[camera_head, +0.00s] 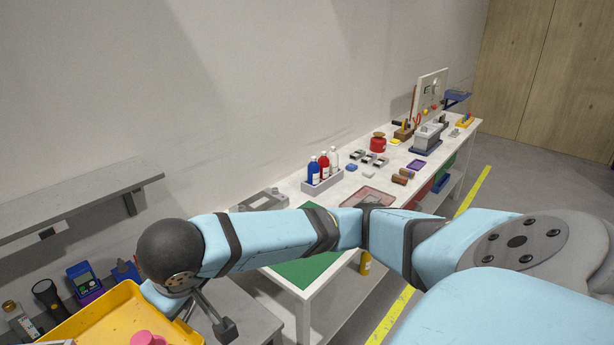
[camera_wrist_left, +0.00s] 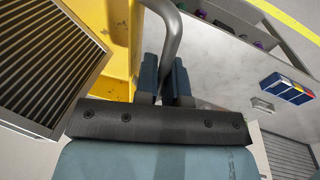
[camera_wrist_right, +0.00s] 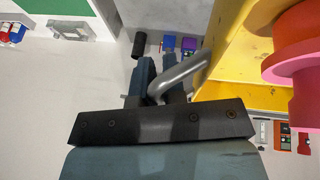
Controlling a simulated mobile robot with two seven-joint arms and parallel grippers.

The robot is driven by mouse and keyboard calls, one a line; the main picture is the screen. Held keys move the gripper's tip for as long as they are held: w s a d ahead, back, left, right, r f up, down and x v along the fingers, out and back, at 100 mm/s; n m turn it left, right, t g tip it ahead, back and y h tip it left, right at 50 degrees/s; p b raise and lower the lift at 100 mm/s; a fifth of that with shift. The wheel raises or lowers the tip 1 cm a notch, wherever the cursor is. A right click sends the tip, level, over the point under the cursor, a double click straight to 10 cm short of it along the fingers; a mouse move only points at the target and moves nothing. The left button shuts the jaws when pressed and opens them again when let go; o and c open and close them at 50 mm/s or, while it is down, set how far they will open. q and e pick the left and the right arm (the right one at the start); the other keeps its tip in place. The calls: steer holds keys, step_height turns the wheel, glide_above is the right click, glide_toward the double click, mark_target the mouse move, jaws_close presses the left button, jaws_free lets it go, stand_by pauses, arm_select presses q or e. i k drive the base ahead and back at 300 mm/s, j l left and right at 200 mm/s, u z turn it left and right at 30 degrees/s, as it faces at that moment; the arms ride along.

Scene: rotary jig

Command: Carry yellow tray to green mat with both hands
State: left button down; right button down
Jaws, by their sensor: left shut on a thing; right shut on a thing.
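The yellow tray (camera_head: 115,316) shows at the lower left of the head view, cut off by the frame edge. A pink round part (camera_head: 146,338) lies in it; in the right wrist view it is a pink and red stacked piece (camera_wrist_right: 297,62). My left gripper (camera_wrist_left: 167,72) is shut on a grey tray handle (camera_wrist_left: 172,25), with the tray's yellow wall (camera_wrist_left: 118,75) beside it. My right gripper (camera_wrist_right: 142,78) is shut on the other grey handle (camera_wrist_right: 183,72). The green mat (camera_head: 312,270) lies on the near end of the white table, partly behind my arm.
The white table (camera_head: 310,190) runs along the wall. A bottle rack (camera_head: 322,181), a pink tray (camera_head: 367,196) and several small items stand on it beyond the mat. A grey shelf (camera_head: 80,196) is at the left, above a grey bench with tools.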

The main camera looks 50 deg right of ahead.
mark_target(333, 259)
steer(key=l+u, duration=0.1)
steer(key=l, duration=0.3)
steer(key=k+l+u, duration=0.1)
steer(key=l, duration=0.35)
steer(key=l+u, duration=0.1)
steer(key=l, duration=0.3)
steer(key=k+l+u, duration=0.1)
steer(key=l, duration=0.3)
steer(key=k+l+u, duration=0.1)
steer(key=l, duration=0.3)
steer(key=k+l+u, duration=0.1)
steer(key=l, duration=0.25)
steer(key=k+l+u, duration=0.1)
steer(key=l, duration=0.3)
steer(key=k+l, duration=0.2)
steer(key=l, duration=0.15)
steer(key=l+u, duration=0.1)
steer(key=l, duration=0.25)
steer(key=k+l+u, duration=0.15)
steer(key=l, duration=0.2)
steer(key=l+u, duration=0.1)
steer(key=l, duration=0.3)
steer(key=k, duration=0.05)
